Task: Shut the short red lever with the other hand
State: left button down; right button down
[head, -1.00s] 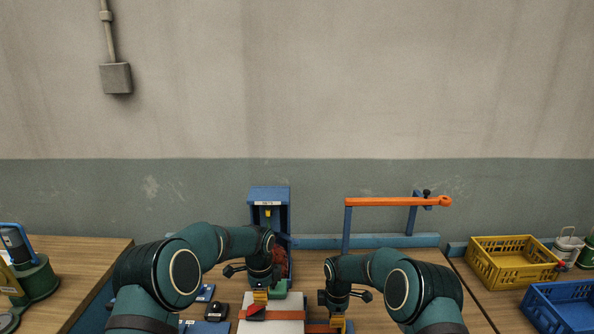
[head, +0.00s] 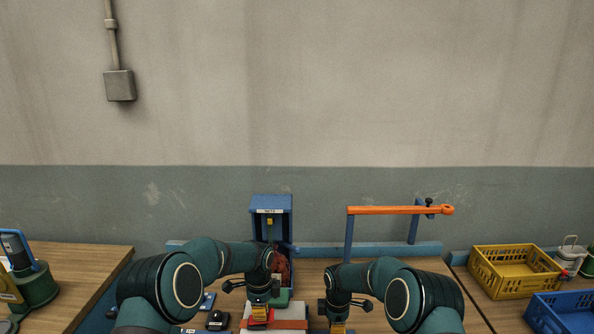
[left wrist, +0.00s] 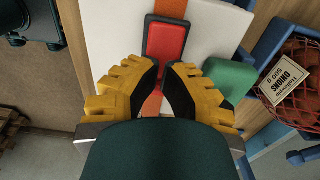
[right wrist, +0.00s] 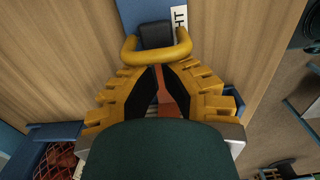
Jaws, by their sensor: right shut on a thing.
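The short red lever (left wrist: 168,42) is a red pad in a black frame on a white plate (left wrist: 120,50). In the head view the red lever (head: 261,314) shows just below my left gripper (head: 259,305). In the left wrist view that gripper (left wrist: 163,72) has a narrow gap between its fingertips, over the lever's near end. I cannot tell whether they touch it. My right gripper (right wrist: 160,72) is shut on an orange-red strip (right wrist: 168,95), by a yellow loop handle (right wrist: 158,45). The hold itself is partly hidden.
A green block (left wrist: 230,77) and a net sack of onions (left wrist: 295,85) are beside the plate. A blue stand (head: 270,208) and an orange bar (head: 395,210) rise behind. Yellow (head: 512,272) and blue (head: 560,312) crates lie at right. Small dark items (head: 216,319) lie left.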

pick_arm(q)
jog(key=shift+w+d, duration=0.1)
jog(key=shift+d, duration=0.55)
pick_arm(e)
jog(key=shift+d, duration=0.35)
pick_arm(q)
jog(key=shift+w+d+f, duration=0.1)
jog(key=shift+d, duration=0.35)
jog(key=shift+a+f, duration=0.1)
jog(key=shift+f, duration=0.1)
notch_tip(320, 180, up, 9)
dwell(0.4)
pick_arm(e)
jog(key=c, duration=0.9)
grip_release()
jog(key=shift+c, duration=0.2)
